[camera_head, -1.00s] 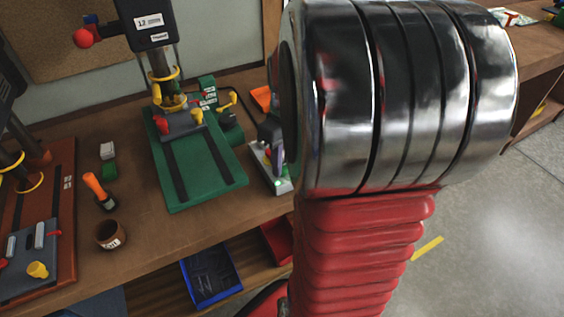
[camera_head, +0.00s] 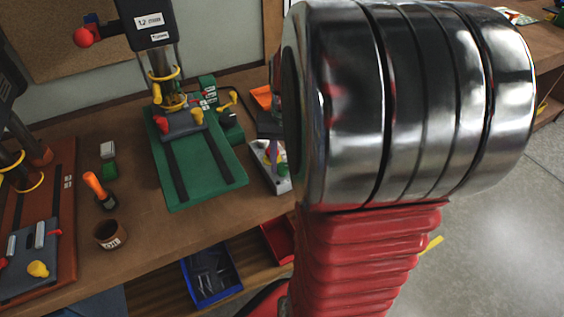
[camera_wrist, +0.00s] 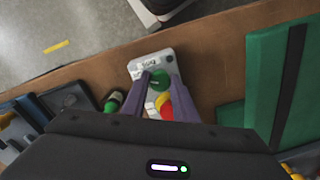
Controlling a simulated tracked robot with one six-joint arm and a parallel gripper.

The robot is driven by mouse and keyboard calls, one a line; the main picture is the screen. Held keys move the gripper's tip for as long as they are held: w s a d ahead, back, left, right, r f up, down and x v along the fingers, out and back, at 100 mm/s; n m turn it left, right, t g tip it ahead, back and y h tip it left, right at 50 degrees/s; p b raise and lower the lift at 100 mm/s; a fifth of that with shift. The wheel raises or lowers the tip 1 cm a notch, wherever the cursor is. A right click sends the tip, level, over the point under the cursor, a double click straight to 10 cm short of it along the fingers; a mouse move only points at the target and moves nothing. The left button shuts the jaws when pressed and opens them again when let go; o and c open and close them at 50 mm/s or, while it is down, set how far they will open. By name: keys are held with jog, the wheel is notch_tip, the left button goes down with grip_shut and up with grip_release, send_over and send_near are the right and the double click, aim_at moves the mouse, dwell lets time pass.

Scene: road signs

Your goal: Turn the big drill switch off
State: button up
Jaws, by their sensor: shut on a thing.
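A pale grey switch box (camera_wrist: 150,62) with a small printed label lies on the brown bench in the wrist view. It also shows in the camera_head view (camera_head: 283,184), partly hidden by my arm. A round green knob (camera_wrist: 158,79) sits on the box. My gripper (camera_wrist: 160,80) has its two purple fingers over the box, shut on the green knob, one fingertip on each side. Red and yellow parts show between the fingers, nearer the wrist. The big green drill press (camera_head: 213,163) stands left of the box, with a dark head above.
A brown drill base (camera_head: 66,190) stands at the far left. A blue bin (camera_head: 208,280) sits on the lower shelf. Grey floor lies beyond the bench edge.

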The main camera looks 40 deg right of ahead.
aim_at(285, 166)
jog(key=shift+a, duration=0.1)
dwell(0.4)
jog(key=o, duration=1.1)
jog(key=shift+c, duration=0.2)
notch_tip(285, 166, up, 14)
jog(key=shift+s+d+f, duration=0.15)
jog(key=shift+s+d, duration=0.05)
jog(key=shift+d, duration=0.05)
